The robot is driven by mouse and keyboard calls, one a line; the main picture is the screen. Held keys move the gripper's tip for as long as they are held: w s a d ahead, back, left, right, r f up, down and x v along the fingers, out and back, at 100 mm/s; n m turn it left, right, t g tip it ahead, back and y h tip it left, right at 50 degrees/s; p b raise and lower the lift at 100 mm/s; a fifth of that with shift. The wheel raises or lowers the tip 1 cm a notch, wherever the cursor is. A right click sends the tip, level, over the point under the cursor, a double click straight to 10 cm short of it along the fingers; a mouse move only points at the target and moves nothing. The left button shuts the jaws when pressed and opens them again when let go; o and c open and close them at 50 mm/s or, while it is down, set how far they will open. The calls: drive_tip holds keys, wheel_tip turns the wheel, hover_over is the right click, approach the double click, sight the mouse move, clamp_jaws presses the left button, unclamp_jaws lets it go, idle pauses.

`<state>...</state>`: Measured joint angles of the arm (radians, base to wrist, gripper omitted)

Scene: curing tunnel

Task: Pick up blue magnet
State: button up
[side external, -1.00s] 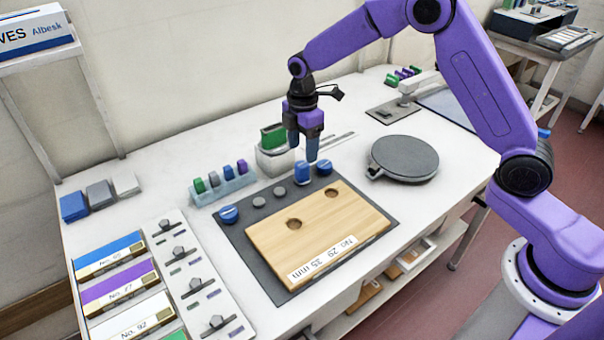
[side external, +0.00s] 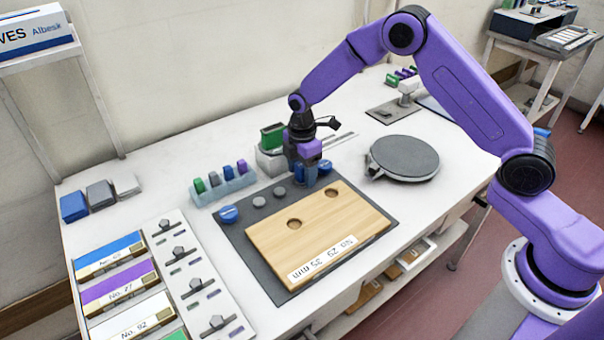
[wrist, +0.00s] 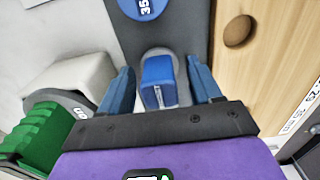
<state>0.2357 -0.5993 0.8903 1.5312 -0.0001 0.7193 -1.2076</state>
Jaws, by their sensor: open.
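The blue magnet (wrist: 157,72) is a small blue block with a rounded grey part at its far end, standing on the dark mat (wrist: 178,30). In the wrist view it lies between the two blue fingers of my gripper (wrist: 160,66), with a gap visible on each side. My gripper is open around it. In the side view my gripper (side external: 305,174) is low over the mat's back edge, and its fingers largely hide the magnet.
A blue disc (side external: 325,166) lies close right of my gripper; another (side external: 228,214) is at the mat's left. Grey discs (side external: 259,202) lie between. A wooden board (side external: 320,235) with holes is in front. A grey-white holder with green pieces (side external: 272,138) stands behind.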

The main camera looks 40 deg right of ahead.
drive_tip(key=c, duration=1)
drive_tip(key=shift+r, duration=0.1)
drive_tip(key=shift+r, duration=0.5)
wheel_tip(320, 180, up, 2)
drive_tip(key=shift+r, duration=0.15)
drive_tip(key=s+d+r, duration=0.3)
drive_tip(key=s+r, duration=0.6)
drive_tip(key=s, duration=0.4)
drive_tip(key=w+a+f, duration=0.2)
drive_tip(key=w+a, duration=0.3)
drive_tip(key=w, duration=0.2)
drive_tip(key=w+a+f, duration=0.3)
drive_tip(key=w+a, duration=0.2)
drive_tip(key=w, duration=0.1)
drive_tip(key=shift+f, duration=2.7)
